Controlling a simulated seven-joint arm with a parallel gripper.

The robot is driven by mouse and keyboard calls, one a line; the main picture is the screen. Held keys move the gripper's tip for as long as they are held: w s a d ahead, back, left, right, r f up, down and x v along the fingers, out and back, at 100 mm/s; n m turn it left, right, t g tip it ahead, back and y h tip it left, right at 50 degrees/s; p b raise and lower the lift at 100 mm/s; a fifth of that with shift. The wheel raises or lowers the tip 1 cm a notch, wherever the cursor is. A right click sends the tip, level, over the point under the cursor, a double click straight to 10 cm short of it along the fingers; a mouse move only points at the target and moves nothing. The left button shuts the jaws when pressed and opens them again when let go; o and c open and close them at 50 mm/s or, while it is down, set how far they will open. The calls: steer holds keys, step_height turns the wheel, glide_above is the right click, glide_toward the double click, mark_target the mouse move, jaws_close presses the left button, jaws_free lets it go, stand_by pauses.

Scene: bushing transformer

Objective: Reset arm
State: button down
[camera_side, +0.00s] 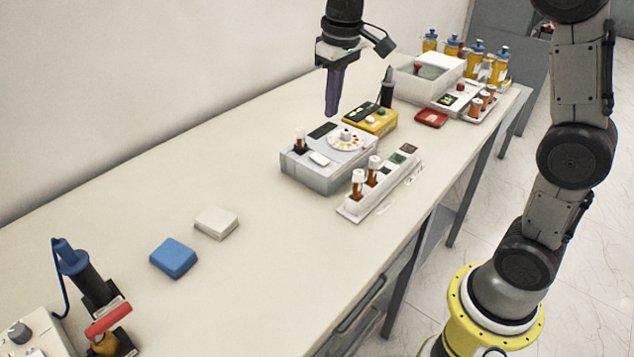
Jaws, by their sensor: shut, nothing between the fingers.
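My gripper (334,92) hangs at the top centre, pointing down, with its purple fingers shut and empty. It is in the air above the back of the long pale table (250,270). It appears near a grey instrument (318,165) with a round dial, and apart from it.
A white rack (385,190) with two brown vials stands front right of the instrument. A yellow meter (370,120), a black stand, a white box (420,82) and several yellow bottles stand behind. Blue (173,258) and white (216,223) blocks lie left. A soldering iron stand (95,290) is front left.

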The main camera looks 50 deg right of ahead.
steer(key=s+a+r+t, duration=0.1)
steer(key=s+r+t, duration=0.1)
steer(key=s, duration=0.8)
steer(key=s+a+r+t, duration=0.1)
steer(key=s+t, duration=0.1)
steer(key=s, duration=0.7)
steer(key=s+f, duration=0.5)
steer(key=f, duration=0.1)
steer(key=shift+d, duration=0.15)
steer(key=shift+r, duration=0.1)
